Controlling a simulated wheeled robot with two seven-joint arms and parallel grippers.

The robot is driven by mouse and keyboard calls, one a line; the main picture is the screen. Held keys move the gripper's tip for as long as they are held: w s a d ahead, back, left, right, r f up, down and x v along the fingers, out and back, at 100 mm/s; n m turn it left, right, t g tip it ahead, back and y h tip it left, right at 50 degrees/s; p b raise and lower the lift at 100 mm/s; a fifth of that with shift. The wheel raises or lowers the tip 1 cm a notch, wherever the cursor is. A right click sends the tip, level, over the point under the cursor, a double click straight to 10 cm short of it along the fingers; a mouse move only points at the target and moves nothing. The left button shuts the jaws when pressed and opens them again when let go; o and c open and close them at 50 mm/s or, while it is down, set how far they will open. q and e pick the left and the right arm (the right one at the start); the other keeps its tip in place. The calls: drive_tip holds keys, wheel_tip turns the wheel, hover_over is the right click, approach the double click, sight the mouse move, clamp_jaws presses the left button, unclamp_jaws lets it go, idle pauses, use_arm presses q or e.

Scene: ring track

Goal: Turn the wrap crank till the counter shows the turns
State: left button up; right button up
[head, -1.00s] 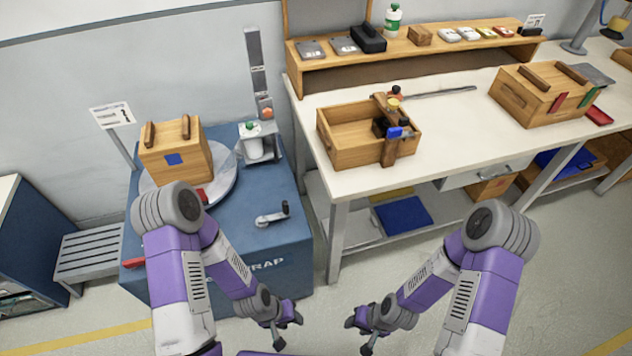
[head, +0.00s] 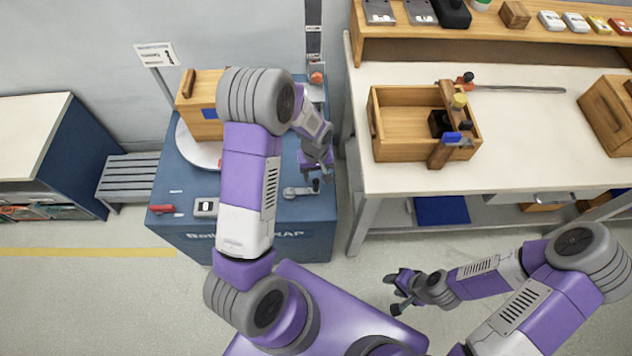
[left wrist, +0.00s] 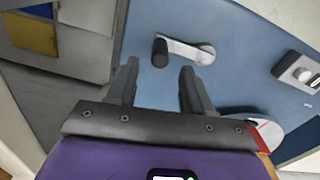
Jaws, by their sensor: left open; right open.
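The wrap crank (head: 297,191) is a grey arm with a black upright handle, on top of the blue wrapping machine (head: 262,222). My left gripper (head: 317,176) is open just above and behind the handle in the head view. In the left wrist view the crank (left wrist: 192,50) lies ahead, with its black handle (left wrist: 160,53) just beyond the gap between the open fingertips (left wrist: 159,70). The counter (head: 206,207) is a small grey box left of the crank; its digit seems to be 0. It also shows in the left wrist view (left wrist: 298,70). My right gripper (head: 395,292) is open and empty over the floor.
A wooden box (head: 203,122) stands on the turntable (head: 190,148), partly hidden by my left arm. A red part (head: 162,209) is at the machine's left front. The workbench (head: 410,181) with an open wooden crate (head: 385,153) stands to the right. Floor in front is clear.

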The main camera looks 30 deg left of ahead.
sight(316, 179)
use_arm(q)
wheel_tip(316, 179, down, 7)
drive_tip(key=shift+w+f+b, duration=0.1)
drive_tip(key=shift+f+b, duration=0.1)
drive_tip(key=shift+b, duration=0.75)
clamp_jaws()
